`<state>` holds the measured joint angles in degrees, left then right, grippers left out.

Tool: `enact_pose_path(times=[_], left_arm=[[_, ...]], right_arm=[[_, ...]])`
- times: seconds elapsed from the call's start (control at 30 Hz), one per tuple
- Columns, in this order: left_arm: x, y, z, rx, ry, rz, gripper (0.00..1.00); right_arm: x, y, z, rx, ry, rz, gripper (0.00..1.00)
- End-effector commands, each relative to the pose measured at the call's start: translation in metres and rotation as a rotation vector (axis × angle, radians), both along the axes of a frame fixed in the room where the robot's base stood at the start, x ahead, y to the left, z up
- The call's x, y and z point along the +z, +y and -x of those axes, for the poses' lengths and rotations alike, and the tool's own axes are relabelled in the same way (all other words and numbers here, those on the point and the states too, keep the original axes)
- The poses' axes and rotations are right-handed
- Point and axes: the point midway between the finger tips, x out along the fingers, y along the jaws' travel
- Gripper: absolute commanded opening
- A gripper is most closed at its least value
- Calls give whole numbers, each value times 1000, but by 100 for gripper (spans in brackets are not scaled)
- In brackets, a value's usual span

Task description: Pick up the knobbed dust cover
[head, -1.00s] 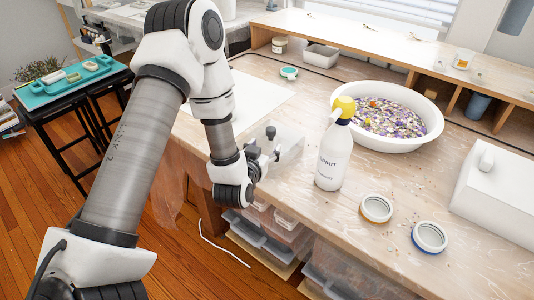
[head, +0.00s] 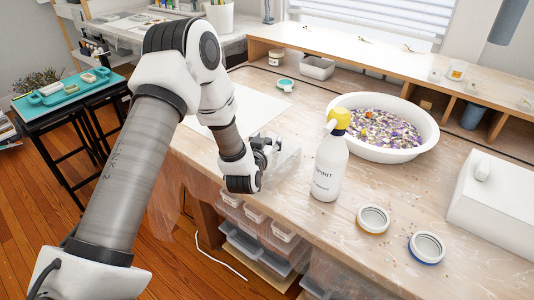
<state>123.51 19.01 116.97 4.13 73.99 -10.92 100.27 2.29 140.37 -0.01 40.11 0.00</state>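A white box-like object (head: 498,208) with a rounded knob on top stands at the right edge of the bench. My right gripper is not in view.
Two round lids (head: 373,219) (head: 427,248) lie at the front right. A white bowl (head: 347,140) of colored bits is behind. A pale sheet (head: 240,111) lies left.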

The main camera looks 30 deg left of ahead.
Motion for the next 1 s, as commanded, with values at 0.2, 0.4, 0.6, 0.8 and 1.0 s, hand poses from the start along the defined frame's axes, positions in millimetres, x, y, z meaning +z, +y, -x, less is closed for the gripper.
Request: enact_pose_path(times=[0.2,0.4,0.6,0.8,1.0], left_arm=[[0,0,0,0,0,0,0],[0,0,0,0,0,0,0],[6,0,0,0,-1,1,0],[28,0,0,1,-2,1,0],[37,-7,29,0,1,2,0]], right_arm=[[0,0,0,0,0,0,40],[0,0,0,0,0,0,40],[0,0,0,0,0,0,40],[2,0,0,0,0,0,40],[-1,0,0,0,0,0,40]])
